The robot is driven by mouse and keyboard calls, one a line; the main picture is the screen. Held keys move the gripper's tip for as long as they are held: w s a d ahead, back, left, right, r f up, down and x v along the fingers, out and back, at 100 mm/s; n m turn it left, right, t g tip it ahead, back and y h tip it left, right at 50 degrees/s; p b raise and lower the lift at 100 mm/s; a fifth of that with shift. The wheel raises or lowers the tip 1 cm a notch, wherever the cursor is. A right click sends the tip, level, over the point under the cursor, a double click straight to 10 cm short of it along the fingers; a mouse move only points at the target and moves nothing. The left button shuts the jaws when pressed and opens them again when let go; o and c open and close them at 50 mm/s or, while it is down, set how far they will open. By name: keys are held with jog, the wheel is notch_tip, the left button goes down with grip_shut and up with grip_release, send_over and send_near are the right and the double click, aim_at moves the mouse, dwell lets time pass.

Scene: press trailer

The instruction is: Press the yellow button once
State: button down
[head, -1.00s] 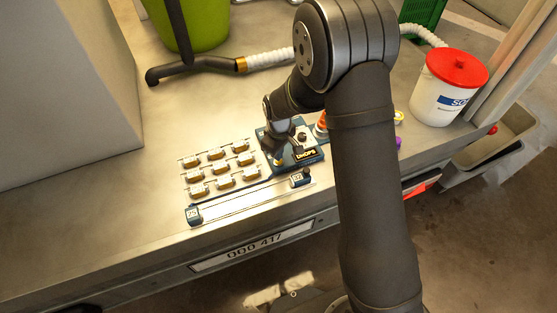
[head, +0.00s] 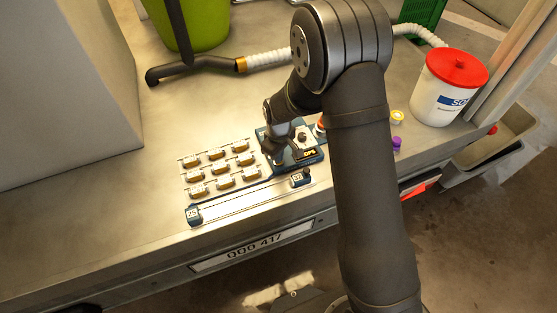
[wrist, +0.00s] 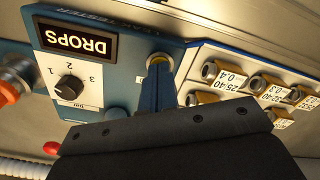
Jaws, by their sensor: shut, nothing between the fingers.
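The blue tester box (head: 318,157) lies on the metal bench, with a lit DROPS display (wrist: 76,41) and a dial (wrist: 69,87) numbered 1 to 3. The yellow button (wrist: 159,59) shows in the wrist view as a yellow ring at the box's edge beside the display. My gripper (wrist: 156,80) is shut and empty, its fingertips right at the button and overlapping its lower part. I cannot tell whether they touch or press it. In the head view my gripper (head: 278,158) is over the box's left side and hides the button.
A rack of several labelled fittings (head: 222,168) adjoins the box on the left, with a rail (head: 245,203) in front. A white tub with a red lid (head: 448,88) stands at the back right.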

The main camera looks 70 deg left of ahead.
jog(key=shift+f, duration=0.2)
notch_tip(320, 180, up, 11)
dwell(1.1)
dwell(0.4)
